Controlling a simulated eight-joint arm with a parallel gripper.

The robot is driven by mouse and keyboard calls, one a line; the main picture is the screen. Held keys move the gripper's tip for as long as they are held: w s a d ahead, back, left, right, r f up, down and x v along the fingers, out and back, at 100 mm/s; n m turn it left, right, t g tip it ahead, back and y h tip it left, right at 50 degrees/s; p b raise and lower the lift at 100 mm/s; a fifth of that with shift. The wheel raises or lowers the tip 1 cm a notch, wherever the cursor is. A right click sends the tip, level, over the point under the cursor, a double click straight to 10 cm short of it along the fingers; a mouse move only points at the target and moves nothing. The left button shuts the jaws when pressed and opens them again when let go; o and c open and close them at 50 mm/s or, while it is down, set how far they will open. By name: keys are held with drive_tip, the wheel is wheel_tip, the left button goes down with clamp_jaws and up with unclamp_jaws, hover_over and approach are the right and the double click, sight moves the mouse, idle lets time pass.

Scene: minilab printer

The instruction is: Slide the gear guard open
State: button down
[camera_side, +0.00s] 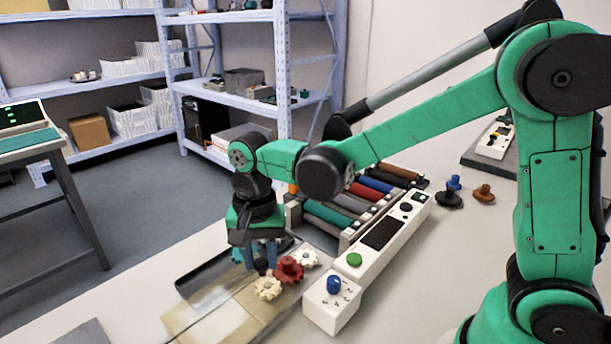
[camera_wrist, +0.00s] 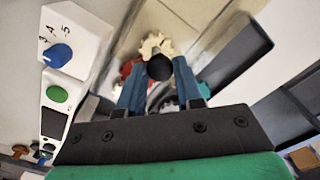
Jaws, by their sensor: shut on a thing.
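My gripper (camera_side: 261,257) points down over the gear area, and its blue fingers are closed around a black knob (camera_side: 261,268). In the wrist view the round black knob (camera_wrist: 159,67) sits between the fingertips of my gripper (camera_wrist: 157,76). The knob appears to be the handle of the gear guard. A clear, shiny panel (camera_side: 208,299), which looks like the guard, lies left of the gears; its exact edges are hard to tell. A red gear (camera_side: 289,269), a cream gear (camera_side: 267,288) and a white gear (camera_side: 304,258) show uncovered beside the fingers.
A white control panel (camera_side: 381,256) with a blue knob (camera_side: 334,284) and a green button (camera_side: 354,260) stands right of the gears. Coloured rollers (camera_side: 331,219) lie behind. The front table is clear.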

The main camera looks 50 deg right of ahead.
drive_tip(key=shift+a, duration=0.95)
drive_tip(key=c, duration=0.6)
unclamp_jaws()
drive_tip(key=shift+r, duration=0.1)
drive_tip(key=shift+r, duration=2.7)
